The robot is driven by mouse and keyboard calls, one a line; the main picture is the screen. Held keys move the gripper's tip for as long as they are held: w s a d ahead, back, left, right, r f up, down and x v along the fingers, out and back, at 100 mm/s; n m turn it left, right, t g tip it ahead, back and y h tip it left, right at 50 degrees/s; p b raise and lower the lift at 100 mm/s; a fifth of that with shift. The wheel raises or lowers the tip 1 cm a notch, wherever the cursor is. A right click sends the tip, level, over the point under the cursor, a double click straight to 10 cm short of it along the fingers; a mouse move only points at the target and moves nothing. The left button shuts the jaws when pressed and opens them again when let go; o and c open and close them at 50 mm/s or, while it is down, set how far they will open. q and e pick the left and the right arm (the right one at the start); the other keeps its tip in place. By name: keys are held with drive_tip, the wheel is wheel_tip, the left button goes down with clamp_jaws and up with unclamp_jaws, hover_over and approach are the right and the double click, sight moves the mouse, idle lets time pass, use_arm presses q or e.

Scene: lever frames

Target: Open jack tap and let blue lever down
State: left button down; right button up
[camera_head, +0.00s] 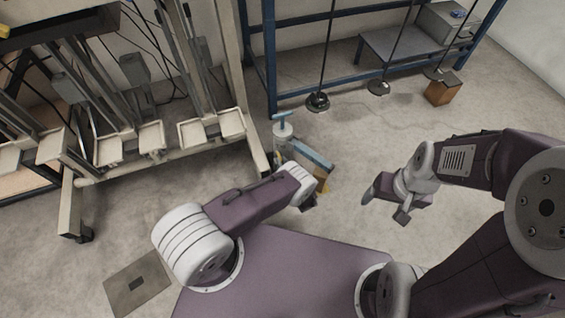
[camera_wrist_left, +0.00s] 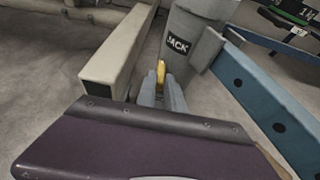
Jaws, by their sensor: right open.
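The grey jack (camera_head: 283,130), labelled JACK in the left wrist view (camera_wrist_left: 178,46), stands upright on the floor with a light blue T-handle on top. The blue lever (camera_head: 312,157) slants down to the right from it; it also shows in the left wrist view (camera_wrist_left: 262,105). The small yellow jack tap (camera_wrist_left: 161,71) sits low on the cylinder. My left gripper (camera_wrist_left: 162,88) has its fingers close together on either side of the tap, shut on it. In the head view the tap is hidden. My right gripper (camera_head: 385,197) is open and empty, apart from the lever on the right.
A beige frame (camera_head: 245,75) with pedals stands close left of the jack; its foot bar (camera_wrist_left: 120,55) runs beside my left gripper. A blue rack (camera_head: 268,60) with hanging weights and a wooden block (camera_head: 442,90) stand behind. Floor is clear around my right gripper.

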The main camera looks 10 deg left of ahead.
use_arm(q)
drive_tip(key=shift+f, duration=0.15)
drive_tip(key=n+g+y+b, duration=0.1)
drive_tip(key=b, duration=0.2)
drive_tip(key=n+g+y+b, duration=0.1)
drive_tip(key=n+b, duration=0.1)
drive_tip(key=b, duration=0.2)
drive_tip(key=w+d+n+g+y+b, duration=0.1)
drive_tip(key=y+b, duration=0.1)
drive_tip(key=b, duration=0.2)
drive_tip(key=shift+n+g, duration=0.3)
drive_tip(key=shift+g, duration=0.1)
drive_tip(key=c, duration=1.4)
unclamp_jaws()
drive_tip(key=shift+c, duration=0.2)
drive_tip(key=shift+d+r, duration=0.15)
drive_tip(key=shift+r, duration=0.05)
